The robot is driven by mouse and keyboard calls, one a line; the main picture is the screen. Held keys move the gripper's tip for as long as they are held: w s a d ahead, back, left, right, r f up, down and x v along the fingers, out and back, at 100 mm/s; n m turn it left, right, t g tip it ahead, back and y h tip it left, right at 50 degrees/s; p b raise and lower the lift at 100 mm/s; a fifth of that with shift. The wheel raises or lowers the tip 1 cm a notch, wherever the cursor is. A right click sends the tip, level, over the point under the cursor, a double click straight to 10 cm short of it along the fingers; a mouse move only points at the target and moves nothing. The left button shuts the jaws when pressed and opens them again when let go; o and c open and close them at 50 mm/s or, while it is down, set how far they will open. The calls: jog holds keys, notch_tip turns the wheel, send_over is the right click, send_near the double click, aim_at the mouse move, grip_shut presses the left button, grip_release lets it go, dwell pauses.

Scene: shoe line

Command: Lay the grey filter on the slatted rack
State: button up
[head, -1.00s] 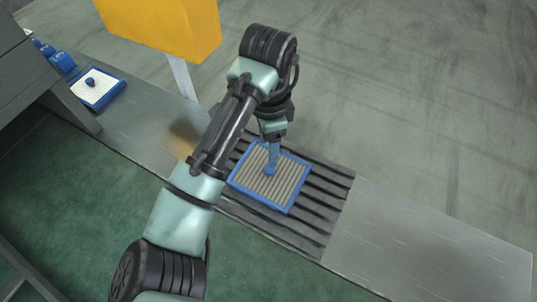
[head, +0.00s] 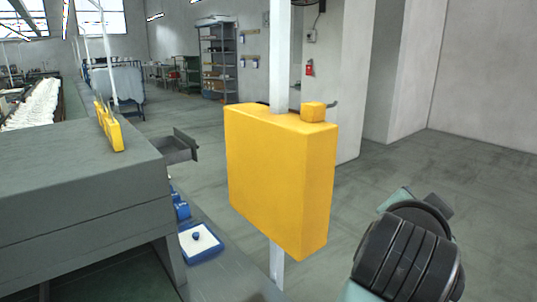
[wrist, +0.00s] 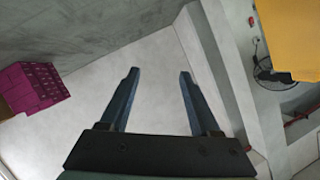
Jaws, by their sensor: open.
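My gripper (wrist: 158,82) is open in the wrist view, with two blue-grey fingers apart and nothing between them. It is up in the air, facing the pale wall and floor. The grey filter and the slatted rack are out of both views now.
A yellow box (head: 275,180) on a white post stands in the middle of the head view. A grey machine housing (head: 80,190) is at left. Magenta boxes (wrist: 35,85) and a black fan (wrist: 275,72) show in the wrist view. Open floor lies behind.

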jog(key=s+a+r+n+t+y, duration=0.1)
jog(key=s+a+r+n+t, duration=0.25)
jog(key=a+r+t, duration=0.5)
jog(key=s+a+r+n+t+y, duration=0.1)
jog(key=s+a+r+n+t, duration=0.35)
jog(key=r, duration=0.65)
jog(key=s+a+r+n+t+y, duration=0.3)
jog(key=s+a+r+n+y, duration=0.2)
jog(key=a, duration=0.4)
jog(key=shift+s+a+y, duration=0.3)
jog(key=shift+s+y, duration=0.05)
jog(key=shift+y, duration=0.35)
